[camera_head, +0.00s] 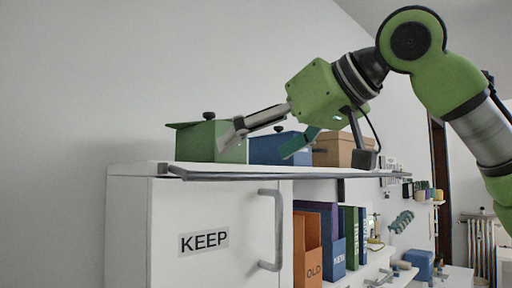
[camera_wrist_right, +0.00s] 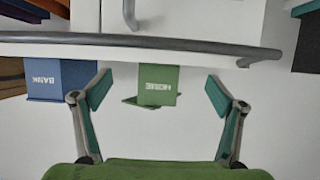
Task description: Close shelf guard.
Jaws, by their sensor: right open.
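The shelf guard is a grey bar (camera_head: 265,178) running along the front edge of the white top shelf (camera_head: 163,164), level with the shelf board. It also shows as a dark bar (camera_wrist_right: 200,46) across the upper part of the right wrist view. My right gripper (camera_head: 262,143) is above the shelf, by the green box (camera_head: 196,142) and the blue box (camera_head: 268,149). My left gripper is not in view.
A brown box (camera_head: 335,150) stands behind my right gripper on the shelf. Below is a white cabinet door marked KEEP with a grey handle (camera_head: 276,230). Binders (camera_head: 307,245) stand in the open compartment beside it. The wall at left is bare.

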